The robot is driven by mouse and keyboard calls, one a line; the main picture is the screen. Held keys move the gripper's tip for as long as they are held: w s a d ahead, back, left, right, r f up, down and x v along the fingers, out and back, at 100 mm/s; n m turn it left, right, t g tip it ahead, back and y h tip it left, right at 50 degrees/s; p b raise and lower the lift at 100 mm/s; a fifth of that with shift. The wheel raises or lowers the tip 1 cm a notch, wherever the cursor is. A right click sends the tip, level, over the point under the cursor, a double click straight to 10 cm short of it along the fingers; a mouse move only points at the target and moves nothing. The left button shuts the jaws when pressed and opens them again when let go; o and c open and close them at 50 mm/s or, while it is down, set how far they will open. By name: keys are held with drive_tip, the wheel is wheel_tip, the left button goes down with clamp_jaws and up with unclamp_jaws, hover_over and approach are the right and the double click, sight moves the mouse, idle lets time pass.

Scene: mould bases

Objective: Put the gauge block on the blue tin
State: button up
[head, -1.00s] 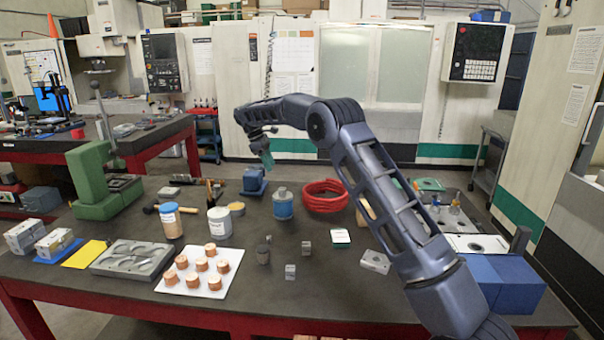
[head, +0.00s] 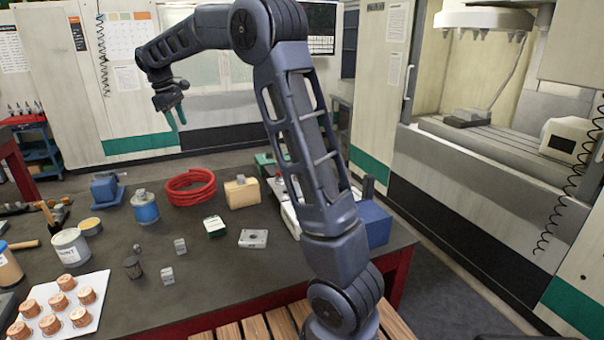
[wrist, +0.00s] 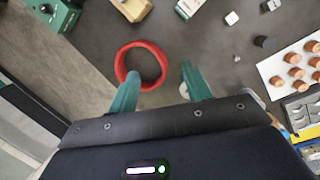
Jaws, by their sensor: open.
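The blue tin (head: 146,209) stands upright toward the back of the dark table, left of a red hose ring, with a small grey piece on its top. I cannot tell which is the gauge block. Both also show at the top of the wrist view (wrist: 231,18). My gripper (head: 177,118) is open and empty, high above the table's back. In the wrist view its green fingers (wrist: 160,88) are apart, and the right one hides what lies behind it.
The red ring (head: 190,187) and a tan block (head: 241,192) stand right of the tin; a blue vice (head: 106,189) stands left. A dark cup (head: 132,267), a holed plate (head: 253,238) and copper pieces on a white board (head: 95,310) surround the blocks.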

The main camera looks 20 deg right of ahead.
drive_tip(key=s+d+r+m+t+y, duration=0.1)
drive_tip(key=s+d+r+m, duration=0.15)
drive_tip(key=s+d, duration=0.65)
drive_tip(key=s+d+r+m+t+y, duration=0.1)
drive_tip(key=s+d+m, duration=0.2)
drive_tip(key=s+d, duration=0.6)
drive_tip(key=s+d+f+m+t, duration=0.1)
drive_tip(key=s+d+f+m, duration=0.2)
drive_tip(key=s, duration=0.7)
drive_tip(key=s+d+f+m+t, duration=0.1)
drive_tip(key=s+d+f+m, duration=0.3)
drive_tip(key=s+d+f, duration=0.3)
drive_tip(key=s, duration=0.4)
drive_tip(key=shift+d+f, duration=0.2)
drive_tip(key=shift+d, duration=0.1)
